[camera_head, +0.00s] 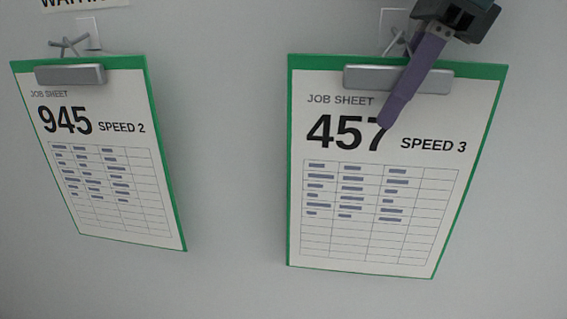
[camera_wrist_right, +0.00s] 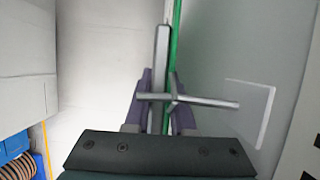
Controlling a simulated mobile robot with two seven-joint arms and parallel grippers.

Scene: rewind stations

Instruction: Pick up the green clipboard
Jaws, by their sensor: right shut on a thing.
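The right green clipboard (camera_head: 478,71) hangs against the grey wall with a job sheet reading 457, SPEED 3. The left green clipboard (camera_head: 124,63) hangs with a sheet reading 945, SPEED 2. My right gripper (camera_head: 388,122) comes from above at the top of the 457 clipboard, one purple finger lying across its sheet. In the right wrist view, the purple fingers (camera_wrist_right: 157,82) are on both sides of the clip and green board edge, shut on the clipboard. My left gripper is not in view.
A grey metal hook (camera_wrist_right: 188,99) crosses near the fingers at the clipboard's top. Another hook (camera_head: 69,44) holds the left clipboard. A partly cut-off sign (camera_head: 85,3) is on the wall above. The wall between and below the boards is bare.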

